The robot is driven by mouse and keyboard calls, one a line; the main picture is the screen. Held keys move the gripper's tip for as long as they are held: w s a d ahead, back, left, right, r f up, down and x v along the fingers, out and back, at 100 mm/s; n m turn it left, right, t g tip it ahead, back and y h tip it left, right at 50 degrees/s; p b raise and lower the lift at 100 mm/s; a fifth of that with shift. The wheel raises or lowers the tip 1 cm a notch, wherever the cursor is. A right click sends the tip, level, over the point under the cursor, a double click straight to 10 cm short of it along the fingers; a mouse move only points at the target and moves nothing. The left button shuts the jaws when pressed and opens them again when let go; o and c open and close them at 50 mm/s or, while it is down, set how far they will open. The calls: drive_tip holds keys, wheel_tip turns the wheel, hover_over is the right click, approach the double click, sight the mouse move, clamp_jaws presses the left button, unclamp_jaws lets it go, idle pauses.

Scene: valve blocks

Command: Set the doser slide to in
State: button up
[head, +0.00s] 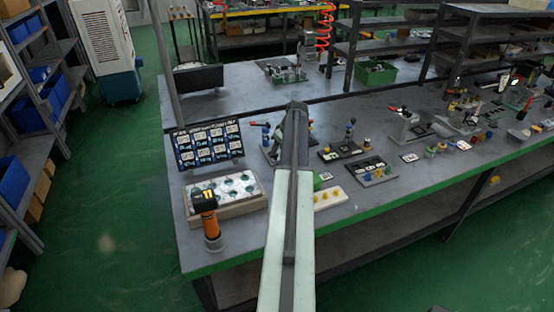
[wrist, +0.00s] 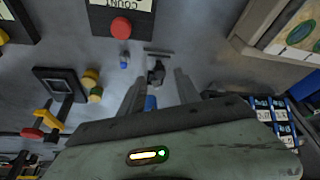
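In the wrist view my gripper (wrist: 160,82) has its two grey fingers apart. A small dark fitting (wrist: 156,73) on the grey bench shows between and just beyond the fingertips, with a blue piece (wrist: 150,103) closer in, partly hidden by my gripper body. I see no contact with either. No label in view reads doser, so I cannot tell which part is the doser slide or how it is set. In the head view my arm reaches over the bench and hides the gripper fingers.
In the wrist view a dark block marked COUNT with a red button (wrist: 121,27) is beyond, and a black frame with yellow and red parts (wrist: 60,85) is left. The head view shows an orange-black tool (head: 206,215), a panel of blue cards (head: 208,145) and several fixtures rightward.

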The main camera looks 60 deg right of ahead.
drive_tip(key=b+x, duration=0.1)
drive_tip(key=x, duration=0.1)
drive_tip(key=shift+w+f, duration=0.1)
drive_tip(key=shift+f, duration=0.3)
drive_tip(key=shift+r, duration=0.15)
drive_tip(key=shift+c, duration=0.2)
clamp_jaws()
idle(0.7)
